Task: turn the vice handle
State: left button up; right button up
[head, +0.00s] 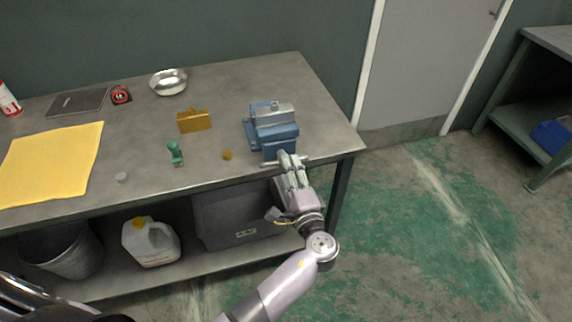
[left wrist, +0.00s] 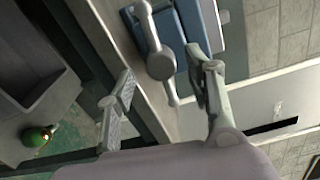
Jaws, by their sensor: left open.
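The blue vice (head: 280,140) stands at the front right corner of the workbench, with a grey metal top. Its handle (head: 303,160) is a thin grey bar at the vice's front, partly hidden by my gripper. My left gripper (head: 289,160) is at the front of the vice, over the bench edge. In the left wrist view the handle bar and its round screw end (left wrist: 160,65) lie between the two spread fingers of my left gripper (left wrist: 158,68). I see gaps beside the bar; contact is unclear. My right gripper is not in view.
The workbench (head: 225,98) also holds a brass-coloured block (head: 194,121), a green item (head: 175,153), a small brass piece (head: 227,155), a metal bowl (head: 168,82) and a yellow cloth (head: 50,162). A grey bin (head: 230,217) and a white jug (head: 150,243) stand on the shelf below. Floor at right is clear.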

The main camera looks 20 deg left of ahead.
pick_arm(q)
jog(key=v, duration=0.8)
jog(key=shift+s+d, duration=0.2)
jog(key=shift+s, duration=0.15)
jog(key=shift+c, duration=0.2)
